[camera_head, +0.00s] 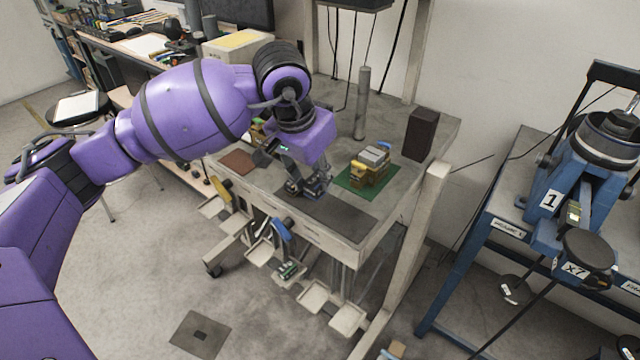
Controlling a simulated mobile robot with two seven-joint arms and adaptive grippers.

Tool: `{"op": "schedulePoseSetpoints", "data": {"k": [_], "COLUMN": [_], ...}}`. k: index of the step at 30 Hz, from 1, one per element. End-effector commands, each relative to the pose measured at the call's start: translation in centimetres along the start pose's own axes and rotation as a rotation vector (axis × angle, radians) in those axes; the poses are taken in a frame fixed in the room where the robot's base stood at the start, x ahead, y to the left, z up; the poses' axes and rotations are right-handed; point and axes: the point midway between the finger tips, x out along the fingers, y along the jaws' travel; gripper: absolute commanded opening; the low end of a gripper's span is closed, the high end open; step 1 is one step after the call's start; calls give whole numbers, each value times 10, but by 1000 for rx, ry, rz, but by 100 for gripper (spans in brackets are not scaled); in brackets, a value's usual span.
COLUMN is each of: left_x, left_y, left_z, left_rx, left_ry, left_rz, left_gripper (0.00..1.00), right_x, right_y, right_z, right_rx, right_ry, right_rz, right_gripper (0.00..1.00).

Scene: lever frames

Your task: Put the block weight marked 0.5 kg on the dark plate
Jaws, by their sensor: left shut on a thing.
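My left gripper (310,190) points down over the near part of the table, at the left end of a dark grey plate (345,216). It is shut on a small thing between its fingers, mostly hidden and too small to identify. I cannot tell whether that thing touches the plate. Behind and to the right, a green mat (345,182) bears several yellow and grey blocks (371,166). No weight marking is readable. My right gripper is not in view.
A brown mat (238,161) lies left of the gripper. A grey post (362,103) and a black box (421,134) stand at the table's back. Small trays (347,318) hang below the front edge. A blue bench (490,222) stands at right.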

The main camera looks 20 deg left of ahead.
Motion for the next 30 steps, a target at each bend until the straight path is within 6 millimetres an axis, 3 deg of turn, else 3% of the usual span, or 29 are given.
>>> {"op": "schedulePoseSetpoints", "data": {"k": [5, 11, 23, 24, 28, 30], "left_x": [12, 38, 46, 47, 45, 45], "left_y": [-1, -1, -1, -1, -1, -1], "left_z": [-5, 3, 5, 6, 6, 6], "left_rx": [0, 1, 1, 1, 1, 1], "left_ry": [0, 2, 2, -1, 0, 0], "left_rz": [1, 0, 0, 0, 0, 0], "left_gripper": [0, 0, 0, 29, 46, 47], "right_x": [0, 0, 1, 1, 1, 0], "right_y": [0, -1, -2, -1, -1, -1], "right_z": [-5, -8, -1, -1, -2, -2], "right_rx": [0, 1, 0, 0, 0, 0], "right_ry": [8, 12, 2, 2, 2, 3], "right_rz": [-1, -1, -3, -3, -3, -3], "right_gripper": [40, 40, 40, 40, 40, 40]}}
